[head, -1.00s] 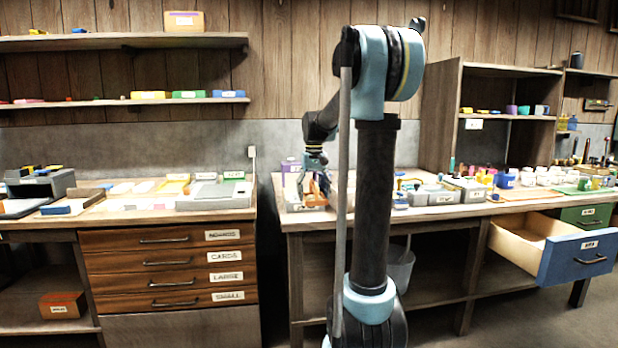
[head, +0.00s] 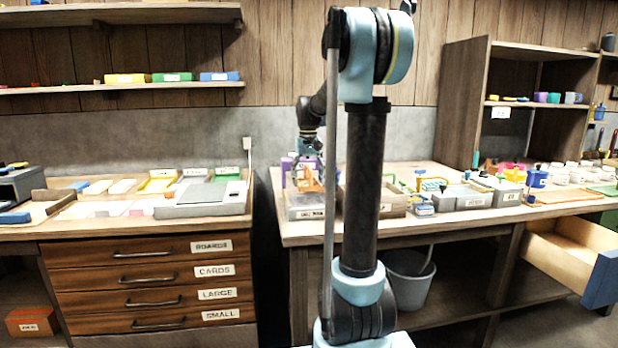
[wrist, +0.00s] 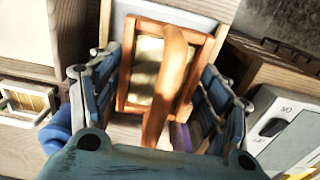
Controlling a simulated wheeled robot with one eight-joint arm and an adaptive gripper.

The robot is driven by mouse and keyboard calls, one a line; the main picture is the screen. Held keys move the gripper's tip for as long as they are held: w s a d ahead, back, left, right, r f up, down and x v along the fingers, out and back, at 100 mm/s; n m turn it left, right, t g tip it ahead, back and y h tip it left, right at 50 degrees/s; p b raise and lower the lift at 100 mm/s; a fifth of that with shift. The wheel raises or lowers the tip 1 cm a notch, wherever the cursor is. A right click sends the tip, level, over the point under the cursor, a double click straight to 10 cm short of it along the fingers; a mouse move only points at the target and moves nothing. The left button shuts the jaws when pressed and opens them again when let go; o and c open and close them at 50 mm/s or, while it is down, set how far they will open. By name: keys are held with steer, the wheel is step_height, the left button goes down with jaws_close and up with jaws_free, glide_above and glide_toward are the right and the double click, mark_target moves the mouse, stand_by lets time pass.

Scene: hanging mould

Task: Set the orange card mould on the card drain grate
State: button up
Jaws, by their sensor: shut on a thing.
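In the wrist view the orange mould (wrist: 124,80), a rectangular frame with a mesh face and a tall arched handle, is between the fingers of my gripper (wrist: 155,85). My gripper is shut on it. In the head view the mould (head: 309,182) hangs below my gripper (head: 309,160) at the left end of the right bench. It appears over or just behind a grey labelled tray (head: 305,212); I cannot tell whether they touch. I cannot tell which thing is the card drain grate.
A wooden box (head: 393,203) and grey labelled bins (head: 467,201) stand to the right on the bench. A smaller mesh-faced frame (wrist: 28,100) lies at the left in the wrist view. A gap separates the left cabinet (head: 150,285) from this bench. An open drawer (head: 560,250) sticks out at the right.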

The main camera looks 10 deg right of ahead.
mark_target(309, 201)
steer(key=shift+w+a+f, duration=0.1)
steer(key=shift+w+f, duration=0.05)
steer(key=shift+w, duration=0.15)
steer(key=shift+d+f, duration=0.15)
steer(key=shift+f, duration=0.6)
steer(key=shift+d+f, duration=0.1)
steer(key=shift+f, duration=1.6)
steer(key=shift+f, duration=0.35)
steer(key=o, duration=1.2)
steer(key=shift+c, duration=0.2)
